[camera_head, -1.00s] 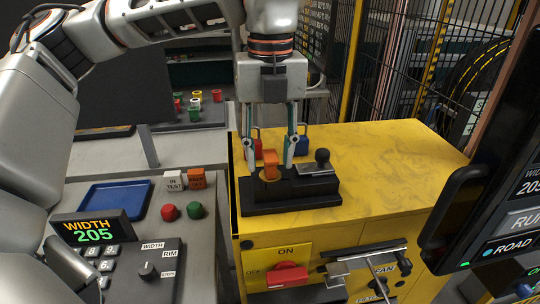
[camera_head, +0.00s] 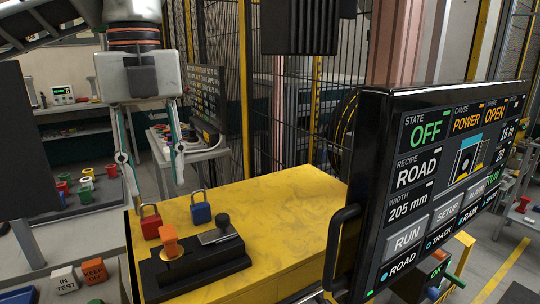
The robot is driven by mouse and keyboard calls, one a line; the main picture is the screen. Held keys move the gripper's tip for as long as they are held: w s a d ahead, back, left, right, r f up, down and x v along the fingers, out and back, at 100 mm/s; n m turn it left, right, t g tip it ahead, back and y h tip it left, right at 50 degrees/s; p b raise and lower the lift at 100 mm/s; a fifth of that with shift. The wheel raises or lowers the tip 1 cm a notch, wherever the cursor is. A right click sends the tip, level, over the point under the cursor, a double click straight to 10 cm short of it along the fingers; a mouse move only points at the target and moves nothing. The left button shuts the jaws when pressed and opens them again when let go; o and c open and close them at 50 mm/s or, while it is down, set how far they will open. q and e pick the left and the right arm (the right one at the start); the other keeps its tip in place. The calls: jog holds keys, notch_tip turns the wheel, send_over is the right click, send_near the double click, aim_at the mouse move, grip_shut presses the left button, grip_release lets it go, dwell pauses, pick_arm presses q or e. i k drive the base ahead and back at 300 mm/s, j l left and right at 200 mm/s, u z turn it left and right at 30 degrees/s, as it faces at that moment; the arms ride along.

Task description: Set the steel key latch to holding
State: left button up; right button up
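A black switch block (camera_head: 205,267) sits on top of the yellow cabinet (camera_head: 275,215). On it, an orange key piece (camera_head: 169,241) stands on a round brass-coloured plate at the left. At the right is a flat steel latch (camera_head: 215,236) with a black knob (camera_head: 223,221). My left gripper (camera_head: 158,190) points down, its two thin fingers apart and nothing between them. It hangs above the back left of the cabinet, near the red padlock and clear of the latch. My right gripper does not show.
A red padlock (camera_head: 150,222) and a blue padlock (camera_head: 201,208) stand behind the block. A large screen (camera_head: 430,190) reading OFF, POWER and OPEN, with a black handle (camera_head: 342,245), blocks the right side. The cabinet's back right top is clear. Wire fencing stands behind.

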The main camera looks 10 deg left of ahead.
aim_at(225, 231)
jog(key=k, duration=1)
